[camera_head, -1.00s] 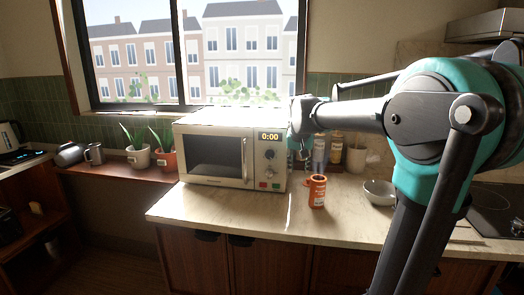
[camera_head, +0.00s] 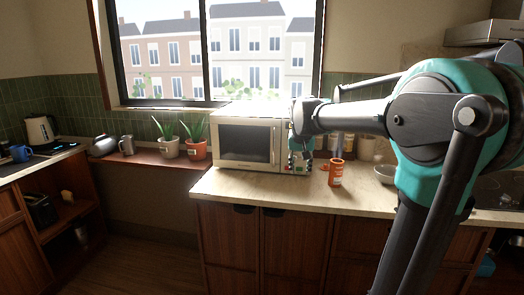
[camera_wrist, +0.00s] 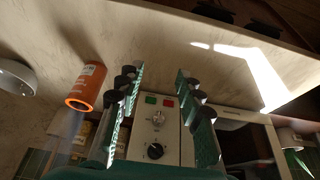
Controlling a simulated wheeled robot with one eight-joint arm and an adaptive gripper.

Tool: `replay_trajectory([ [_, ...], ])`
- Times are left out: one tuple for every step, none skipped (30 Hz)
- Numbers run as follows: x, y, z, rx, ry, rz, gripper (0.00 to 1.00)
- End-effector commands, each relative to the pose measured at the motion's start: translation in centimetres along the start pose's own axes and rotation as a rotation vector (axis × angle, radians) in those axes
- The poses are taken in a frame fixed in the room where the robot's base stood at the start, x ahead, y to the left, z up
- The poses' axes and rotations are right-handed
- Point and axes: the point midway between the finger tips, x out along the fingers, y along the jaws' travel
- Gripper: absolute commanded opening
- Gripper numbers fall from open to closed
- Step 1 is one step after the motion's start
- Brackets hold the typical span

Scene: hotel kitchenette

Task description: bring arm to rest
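My arm is stretched out to the left across the head view. My gripper (camera_head: 299,162) hangs in front of the right side of the cream microwave (camera_head: 233,159) and hides part of its control panel. In the wrist view my gripper (camera_wrist: 160,85) has its two fingers wide apart, with nothing held between them. The microwave's control panel (camera_wrist: 158,128) with its knobs and red and green buttons shows between the fingers, beyond them. The microwave door looks shut.
Potted plants (camera_head: 196,150) stand on a ledge to the left. Floor (camera_head: 150,262) is clear at lower left.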

Motion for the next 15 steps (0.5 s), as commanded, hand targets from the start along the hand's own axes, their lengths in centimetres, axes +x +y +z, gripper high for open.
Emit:
replay_trajectory([
  [0.4, 0.4, 0.7, -0.003, -0.001, -0.001, 0.36],
  [0.6, 0.5, 1.1, -0.005, -0.002, -0.001, 0.36],
  [0.9, 0.8, 1.5, -0.007, -0.003, -0.002, 0.36],
  [1.1, 0.9, 1.9, -0.01, -0.003, -0.003, 0.36],
  [1.3, 1.1, 2.3, -0.012, -0.004, -0.004, 0.36],
  [1.6, 1.3, 2.8, -0.016, -0.005, -0.005, 0.36],
  [1.8, 1.5, 3.2, -0.019, -0.005, -0.006, 0.36],
  [2.0, 1.7, 3.6, -0.021, -0.006, -0.008, 0.36],
  [2.4, 2.0, 4.3, -0.025, -0.007, -0.009, 0.36],
  [2.6, 2.2, 4.9, -0.028, -0.008, -0.011, 0.36],
  [2.9, 2.5, 5.5, -0.031, -0.009, -0.012, 0.36],
  [3.4, 2.8, 6.3, -0.036, -0.01, -0.014, 0.36],
  [3.7, 3.1, 7.0, -0.04, -0.011, -0.016, 0.36],
  [4.1, 3.4, 7.8, -0.045, -0.011, -0.018, 0.36],
  [4.6, 3.8, 8.8, -0.051, -0.012, -0.02, 0.36],
])
